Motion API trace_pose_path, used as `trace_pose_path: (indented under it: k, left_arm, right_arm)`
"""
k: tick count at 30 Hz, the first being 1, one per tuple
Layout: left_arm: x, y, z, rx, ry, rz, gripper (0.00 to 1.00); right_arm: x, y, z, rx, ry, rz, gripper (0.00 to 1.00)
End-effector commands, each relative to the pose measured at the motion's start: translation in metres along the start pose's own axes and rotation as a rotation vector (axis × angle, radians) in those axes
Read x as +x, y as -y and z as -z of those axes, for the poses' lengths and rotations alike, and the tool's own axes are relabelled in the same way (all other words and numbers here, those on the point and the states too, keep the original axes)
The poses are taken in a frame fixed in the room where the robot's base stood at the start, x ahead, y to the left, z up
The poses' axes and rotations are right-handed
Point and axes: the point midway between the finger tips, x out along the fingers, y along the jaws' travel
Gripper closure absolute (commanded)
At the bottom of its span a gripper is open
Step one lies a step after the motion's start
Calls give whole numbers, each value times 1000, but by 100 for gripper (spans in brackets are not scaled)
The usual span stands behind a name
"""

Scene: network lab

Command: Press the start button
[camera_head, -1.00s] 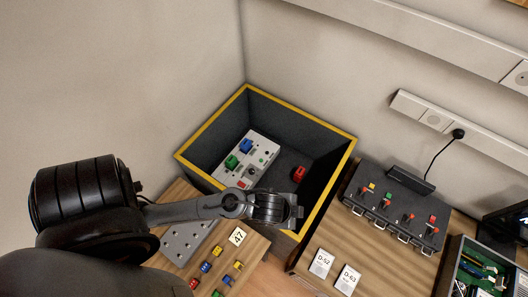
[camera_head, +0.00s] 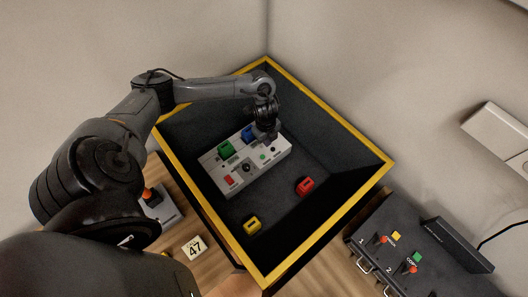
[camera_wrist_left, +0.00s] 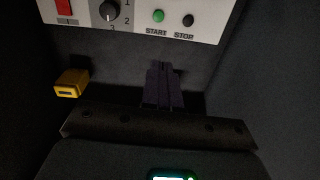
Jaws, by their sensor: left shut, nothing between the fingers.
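A white control panel (camera_head: 237,187) lies in the black bin with yellow rims. It carries a small green start button (camera_head: 263,156) and a black stop button (camera_head: 273,149). In the left wrist view the green button labelled START (camera_wrist_left: 158,15) and the black STOP button (camera_wrist_left: 188,20) are at the top. My left gripper (camera_head: 267,137) is inside the bin at the panel's far right part, close to these buttons. Its shut, empty fingers (camera_wrist_left: 163,68) show below the START label, apart from the button in that picture. My right gripper is not in view.
The panel also has a green block (camera_head: 225,149), a blue block (camera_head: 247,132), a red switch (camera_head: 229,180) and a knob (camera_head: 246,168). A red block (camera_head: 305,186) and a yellow block (camera_head: 252,225) lie on the bin floor. The bin's rim (camera_head: 345,131) surrounds the workspace.

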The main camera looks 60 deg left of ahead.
Motion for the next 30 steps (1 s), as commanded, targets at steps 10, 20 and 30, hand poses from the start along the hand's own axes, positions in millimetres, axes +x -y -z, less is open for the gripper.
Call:
trace_pose_path:
  k: [10,20,30]
  left_arm:
    - [0,-3,-23,-24,16,-40,100]
    - [4,-4,-23,-24,16,-39,100]
    - [52,-6,-24,-25,17,-42,100]
  right_arm:
    - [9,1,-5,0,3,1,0]
    - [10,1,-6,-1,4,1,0]
    - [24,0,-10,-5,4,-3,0]
